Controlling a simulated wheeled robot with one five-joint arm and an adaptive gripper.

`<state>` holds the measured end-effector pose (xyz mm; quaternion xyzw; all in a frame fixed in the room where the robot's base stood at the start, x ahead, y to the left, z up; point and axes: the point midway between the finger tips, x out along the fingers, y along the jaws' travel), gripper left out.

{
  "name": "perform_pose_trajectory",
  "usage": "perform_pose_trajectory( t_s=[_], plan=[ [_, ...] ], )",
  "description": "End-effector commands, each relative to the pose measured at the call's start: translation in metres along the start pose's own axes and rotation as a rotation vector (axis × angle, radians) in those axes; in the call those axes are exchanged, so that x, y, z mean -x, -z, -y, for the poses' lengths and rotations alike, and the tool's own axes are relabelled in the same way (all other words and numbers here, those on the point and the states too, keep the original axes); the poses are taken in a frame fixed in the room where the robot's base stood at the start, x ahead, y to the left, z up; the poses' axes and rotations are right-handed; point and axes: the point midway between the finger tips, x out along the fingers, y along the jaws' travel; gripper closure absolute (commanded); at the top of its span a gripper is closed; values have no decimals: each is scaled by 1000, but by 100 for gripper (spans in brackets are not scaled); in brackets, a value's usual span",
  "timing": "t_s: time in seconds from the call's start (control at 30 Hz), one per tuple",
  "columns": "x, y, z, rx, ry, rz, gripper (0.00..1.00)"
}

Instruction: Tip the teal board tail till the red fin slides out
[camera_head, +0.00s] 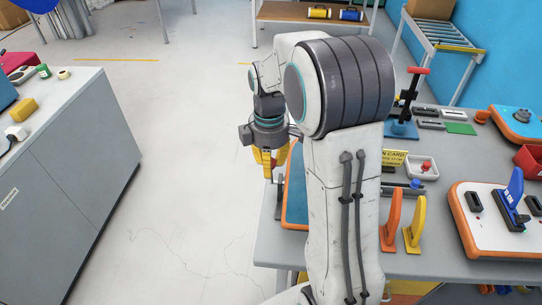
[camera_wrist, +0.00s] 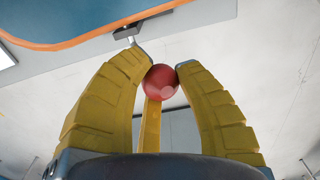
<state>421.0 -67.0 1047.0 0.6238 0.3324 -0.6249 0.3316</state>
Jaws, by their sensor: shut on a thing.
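The teal board (camera_head: 297,185) with an orange edge lies on the bench, largely hidden behind my arm. Its underside or edge also shows at the upper left of the wrist view (camera_wrist: 75,22). My gripper (camera_head: 268,160) points down beside the board, off the bench's left edge. In the wrist view my gripper's yellow fingers (camera_wrist: 160,75) are closed around a red rounded thing (camera_wrist: 161,82). A dark fitting (camera_wrist: 142,22) sits at the board's edge just beyond the fingertips. I cannot make out a red fin shape in either view.
On the bench, an orange fin (camera_head: 391,222) and a yellow fin (camera_head: 414,225) stand right of my arm. A white board (camera_head: 483,235) holds a blue fin (camera_head: 513,192). A grey cabinet (camera_head: 75,160) stands left. The floor between is clear.

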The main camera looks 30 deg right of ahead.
Motion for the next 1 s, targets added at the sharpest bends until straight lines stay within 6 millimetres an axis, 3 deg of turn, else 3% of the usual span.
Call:
perform_pose_trajectory(
  t_s=[0.1,0.4,0.43,0.73,1.0],
  plan=[
    [-2,0,8,2,3,2,100],
    [-1,0,10,2,5,2,100],
    [0,0,10,2,5,2,69],
    [-1,0,8,1,1,0,43],
    [0,0,8,1,-1,0,43]
  ],
)
